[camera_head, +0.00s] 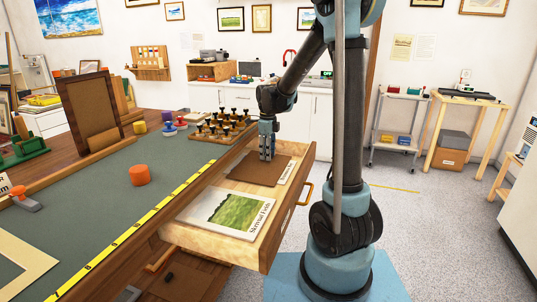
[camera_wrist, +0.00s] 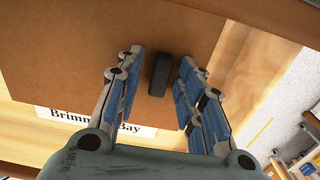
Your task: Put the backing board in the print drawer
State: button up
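The brown backing board (camera_head: 255,168) lies inside the open print drawer (camera_head: 286,217), towards its far end. In the wrist view the board (camera_wrist: 60,60) fills much of the picture, with a dark grip block (camera_wrist: 159,75) on it. My gripper (camera_head: 267,155) is over the board; in the wrist view its blue-padded fingers (camera_wrist: 158,100) are open on either side of the block, with gaps showing. A print labelled "Brimm… Bay" (camera_wrist: 140,130) is partly covered by the board. A green landscape print (camera_head: 228,212) lies in the drawer's near part.
A green-matted bench (camera_head: 100,205) adjoins the drawer, with a yellow ruler strip (camera_head: 130,232) along its edge. An upright brown framed panel (camera_head: 90,108), an orange cylinder (camera_head: 140,175) and a rack of dark-handled tools (camera_head: 220,125) stand on it.

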notch_tip(320, 180, up, 12)
dwell(0.6)
